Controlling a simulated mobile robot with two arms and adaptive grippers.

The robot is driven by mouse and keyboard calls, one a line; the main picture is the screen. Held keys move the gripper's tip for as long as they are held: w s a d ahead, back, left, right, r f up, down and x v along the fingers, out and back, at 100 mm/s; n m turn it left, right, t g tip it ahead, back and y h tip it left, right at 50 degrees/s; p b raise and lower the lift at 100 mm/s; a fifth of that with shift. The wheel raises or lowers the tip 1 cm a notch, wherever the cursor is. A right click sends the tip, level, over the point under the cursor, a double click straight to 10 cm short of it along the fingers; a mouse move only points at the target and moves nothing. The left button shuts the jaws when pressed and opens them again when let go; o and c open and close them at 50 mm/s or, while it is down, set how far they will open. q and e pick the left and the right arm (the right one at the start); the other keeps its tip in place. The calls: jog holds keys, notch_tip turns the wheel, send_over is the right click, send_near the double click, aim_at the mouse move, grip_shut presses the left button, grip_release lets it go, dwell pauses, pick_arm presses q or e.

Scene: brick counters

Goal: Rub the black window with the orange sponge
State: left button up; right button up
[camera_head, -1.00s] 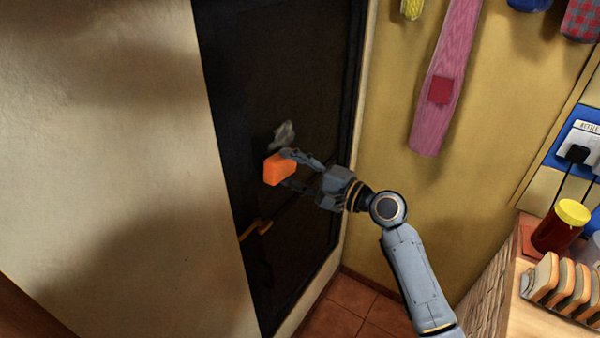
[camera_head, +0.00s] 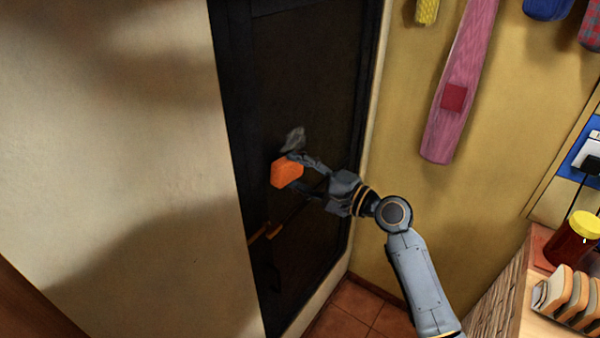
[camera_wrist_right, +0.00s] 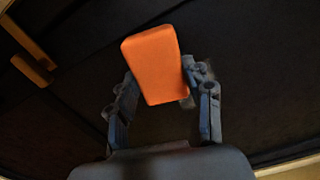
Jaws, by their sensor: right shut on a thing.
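The black window (camera_head: 318,75) is a dark framed panel set in the wall, left of centre in the head view. A small grey smudge (camera_head: 293,139) shows on it just above the sponge. My right gripper (camera_head: 302,175) is shut on the orange sponge (camera_head: 286,173) and holds it in front of the dark panel, just below the smudge. In the right wrist view the orange sponge (camera_wrist_right: 153,65) sits between the two fingers. I cannot tell whether the sponge touches the panel. My left gripper is not in view.
A wooden handle (camera_head: 262,233) is on the panel's lower left. A pale wall (camera_head: 130,130) stands at left, a yellow wall (camera_head: 420,215) at right with a pink hanging item (camera_head: 462,70). A counter at lower right holds a yellow-lidded jar (camera_head: 572,240) and a toast rack (camera_head: 565,295).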

jog(key=shift+w+a, duration=0.4)
jog(key=shift+a, duration=0.2)
jog(key=shift+d, duration=0.1)
